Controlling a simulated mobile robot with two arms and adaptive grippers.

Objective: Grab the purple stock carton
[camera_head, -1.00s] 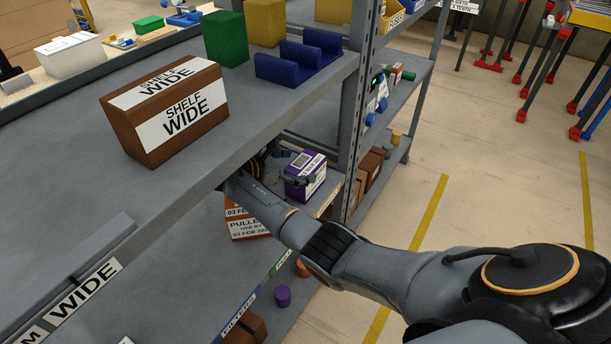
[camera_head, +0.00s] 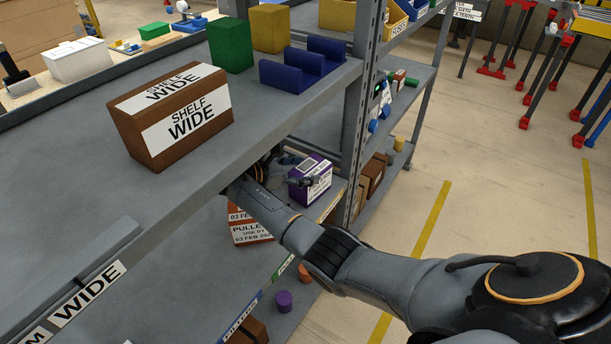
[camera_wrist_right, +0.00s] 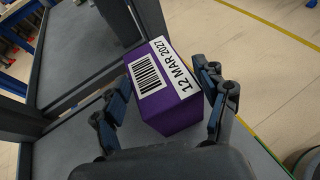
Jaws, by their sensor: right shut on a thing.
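The purple stock carton (camera_head: 310,180) stands on the middle shelf, under the top shelf and near the upright post. In the right wrist view the carton (camera_wrist_right: 172,108) shows a white label with a barcode and the date 12 MAR 2027. My right gripper (camera_wrist_right: 168,100) has one finger on each side of the carton and is shut on it. In the head view my right gripper (camera_head: 296,184) is partly hidden under the top shelf and behind the carton. The carton looks to be resting on or just above the shelf; I cannot tell which. My left gripper is not in view.
A brown SHELF WIDE box (camera_head: 172,115) sits on the top shelf, near a green block (camera_head: 231,43) and a blue holder (camera_head: 304,65). A metal post (camera_head: 361,120) stands right of the carton. Orange PULLED boxes (camera_head: 248,226) lie below. The aisle floor is open at right.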

